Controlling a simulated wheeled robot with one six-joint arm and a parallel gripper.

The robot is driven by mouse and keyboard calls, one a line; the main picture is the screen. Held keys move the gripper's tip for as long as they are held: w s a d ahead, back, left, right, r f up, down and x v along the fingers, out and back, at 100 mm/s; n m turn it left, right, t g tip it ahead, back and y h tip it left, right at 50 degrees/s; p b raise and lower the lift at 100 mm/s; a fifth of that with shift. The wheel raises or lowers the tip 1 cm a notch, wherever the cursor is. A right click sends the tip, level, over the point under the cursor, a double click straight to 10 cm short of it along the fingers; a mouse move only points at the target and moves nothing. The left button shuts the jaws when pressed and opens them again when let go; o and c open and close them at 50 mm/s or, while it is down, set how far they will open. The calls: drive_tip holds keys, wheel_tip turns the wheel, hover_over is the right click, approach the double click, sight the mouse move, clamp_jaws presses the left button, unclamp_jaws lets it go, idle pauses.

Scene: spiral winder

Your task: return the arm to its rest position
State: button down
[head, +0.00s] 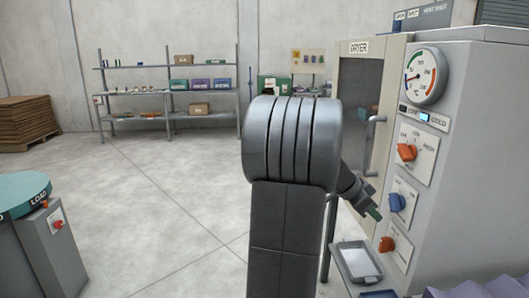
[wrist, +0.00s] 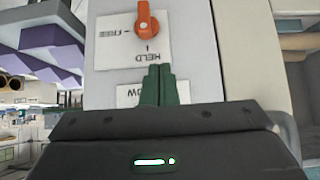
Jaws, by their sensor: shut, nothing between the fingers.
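My gripper (head: 374,212) is in front of the control side of the dryer (head: 470,130), a little left of its lower knobs. In the wrist view my gripper (wrist: 159,70) has its two green fingers side by side, shut and empty. An orange knob (wrist: 147,22) on a plate marked HELD and FREE lies beyond the fingertips, apart from them. My arm rises in the middle of the head view and hides part of the dryer's front.
The dryer carries a round gauge (head: 426,76), an upper orange knob (head: 407,152), a blue knob (head: 397,202) and a lower orange knob (head: 386,244). A metal tray (head: 345,262) sits below. A grey cabinet (head: 58,250) stands at left. Open floor lies between.

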drive_tip(key=shift+v, duration=1.55)
drive_tip(key=shift+s+d, duration=0.1)
drive_tip(key=shift+s, duration=0.1)
